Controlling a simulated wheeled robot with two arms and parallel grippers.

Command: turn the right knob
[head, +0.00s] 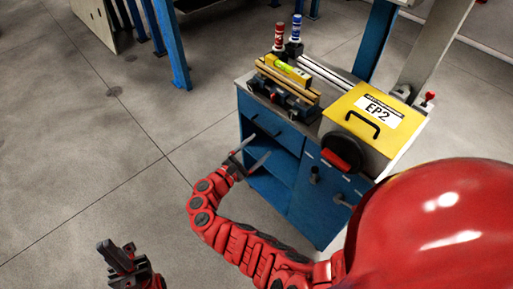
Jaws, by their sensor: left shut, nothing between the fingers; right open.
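A blue cabinet (270,190) stands right of centre. On its front are a dark knob (314,175) and, lower and further right, a second dark handle or knob (342,200), partly cut off by my red body. A small red-topped knob (428,99) stands at the right side of a yellow box marked EP2. I cannot tell which of these is the right knob. My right gripper (260,152) is open and empty, in front of the cabinet's left part, apart from the knobs. My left gripper (116,257) is shut and empty at the lower left, far from the cabinet.
A vise with a yellow level (288,69) and two bottles (296,30) stand on the cabinet top. Blue posts (172,45) rise behind. The left floor is clear.

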